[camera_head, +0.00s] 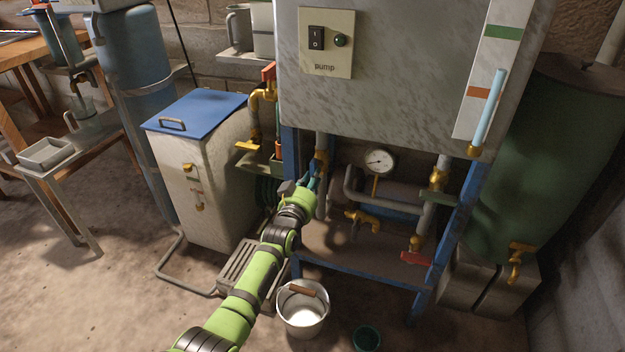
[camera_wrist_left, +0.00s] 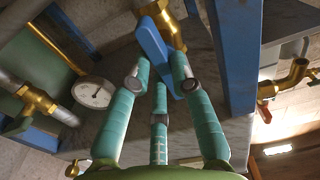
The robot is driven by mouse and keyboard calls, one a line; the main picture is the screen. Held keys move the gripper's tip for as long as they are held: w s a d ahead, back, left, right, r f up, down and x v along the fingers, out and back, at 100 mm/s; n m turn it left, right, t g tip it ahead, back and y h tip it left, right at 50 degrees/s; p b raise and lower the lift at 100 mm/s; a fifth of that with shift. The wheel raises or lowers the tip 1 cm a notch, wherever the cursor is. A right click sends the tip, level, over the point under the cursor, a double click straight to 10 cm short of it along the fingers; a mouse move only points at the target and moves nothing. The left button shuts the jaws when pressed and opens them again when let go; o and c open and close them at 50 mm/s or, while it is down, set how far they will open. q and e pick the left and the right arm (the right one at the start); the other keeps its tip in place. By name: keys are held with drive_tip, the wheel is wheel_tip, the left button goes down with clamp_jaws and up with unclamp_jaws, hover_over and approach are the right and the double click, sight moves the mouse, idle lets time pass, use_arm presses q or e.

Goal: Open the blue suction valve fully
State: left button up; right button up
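The blue suction valve shows best in the left wrist view, with a blue lever (camera_wrist_left: 153,42) on a brass body (camera_wrist_left: 176,20). In the head view its brass body (camera_head: 320,162) is on the vertical pipe at the left of the pump frame, and my gripper hides most of the lever. My left gripper (camera_head: 314,183) is at the lever. Its teal fingers (camera_wrist_left: 159,64) lean inward on either side of the lever, with a third finger below. I cannot tell whether they press on it or how far the valve is turned. My right gripper is not in view.
A pressure gauge (camera_head: 379,161), a brass tap (camera_head: 362,219) and a red-handled valve (camera_head: 416,258) are right of my gripper. The blue frame leg (camera_wrist_left: 234,60) stands close beside the fingers. A bucket (camera_head: 303,312) and a green cup (camera_head: 367,339) stand on the floor below.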

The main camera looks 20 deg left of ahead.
use_arm(q)
drive_tip(key=o, duration=0.4)
drive_tip(key=s, duration=1.2)
drive_tip(key=shift+a, duration=0.2)
